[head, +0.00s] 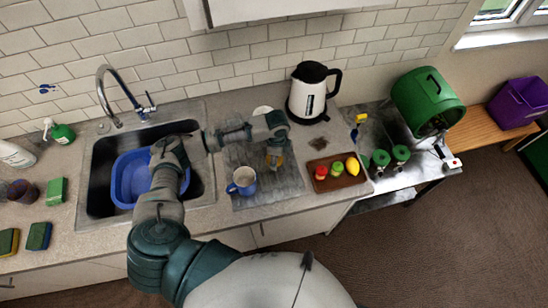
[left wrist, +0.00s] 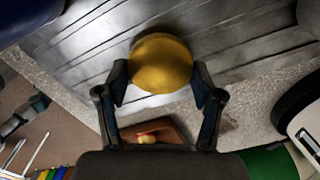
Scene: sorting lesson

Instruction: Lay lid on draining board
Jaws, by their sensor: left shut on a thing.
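The draining board (head: 285,192) is a grey ribbed area right of the sink; its ridges also fill the top of the left wrist view (left wrist: 235,38). My left gripper (head: 275,150) is over this board, pointing down. In the left wrist view, its fingers (left wrist: 161,78) are shut on a round yellow lid (left wrist: 161,60), one finger on each side. In the head view the lid (head: 275,161) is small and partly hidden by the gripper. I cannot tell whether it touches the board. My right gripper is not in view.
A blue mug (head: 242,181) stands on the board's front left. A white round thing (head: 262,110) is partly hidden behind my arm. A kettle (head: 309,92) stands behind right, a brown tray (head: 337,182) of small items to the right. A blue basin (head: 128,178) sits in the sink.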

